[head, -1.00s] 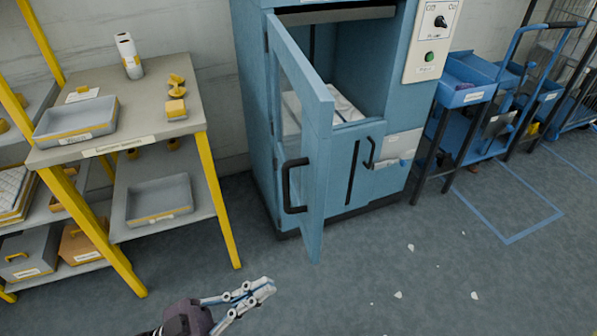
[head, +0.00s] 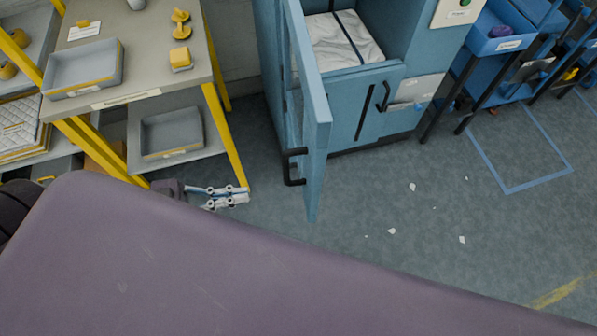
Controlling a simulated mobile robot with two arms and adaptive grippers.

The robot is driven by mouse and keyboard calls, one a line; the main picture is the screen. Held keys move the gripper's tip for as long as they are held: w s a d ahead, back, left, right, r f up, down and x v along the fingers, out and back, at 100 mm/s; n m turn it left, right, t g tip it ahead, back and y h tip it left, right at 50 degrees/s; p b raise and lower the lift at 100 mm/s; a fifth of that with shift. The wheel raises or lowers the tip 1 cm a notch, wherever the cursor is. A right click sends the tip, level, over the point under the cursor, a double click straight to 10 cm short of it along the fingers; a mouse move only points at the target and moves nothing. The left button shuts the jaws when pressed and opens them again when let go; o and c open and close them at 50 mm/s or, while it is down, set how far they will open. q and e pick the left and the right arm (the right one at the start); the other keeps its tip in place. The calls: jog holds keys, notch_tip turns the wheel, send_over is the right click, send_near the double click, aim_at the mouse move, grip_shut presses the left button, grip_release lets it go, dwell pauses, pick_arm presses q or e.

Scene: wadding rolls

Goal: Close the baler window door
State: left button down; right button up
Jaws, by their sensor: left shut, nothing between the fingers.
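The blue baler (head: 345,105) stands at the top middle in the head view. Its window door (head: 316,130) is hinged on the left and swung open toward me, seen nearly edge-on. A black handle (head: 290,167) sits on the door's left face. White wadding (head: 340,42) with a dark strap lies inside the chamber. My left gripper (head: 243,197) is shut and empty, left of the door handle and apart from it, by the yellow table leg. My purple arm link covers the lower part of the view. My right gripper is not in view.
A grey table with yellow legs (head: 225,135) stands to the left, holding a grey tray (head: 85,68) and yellow items. Blue carts (head: 500,42) stand at the right. The floor right of the door is clear except for small white scraps (head: 412,187).

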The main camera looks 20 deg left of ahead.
aim_at(310, 185)
pick_arm(q)
jog(key=p+x, duration=0.1)
jog(key=x, duration=0.4)
jog(key=p+x, duration=0.1)
jog(key=x, duration=0.5)
jog(key=shift+r, duration=0.2)
jog(key=shift+x, duration=0.8)
jog(key=shift+f, duration=0.15)
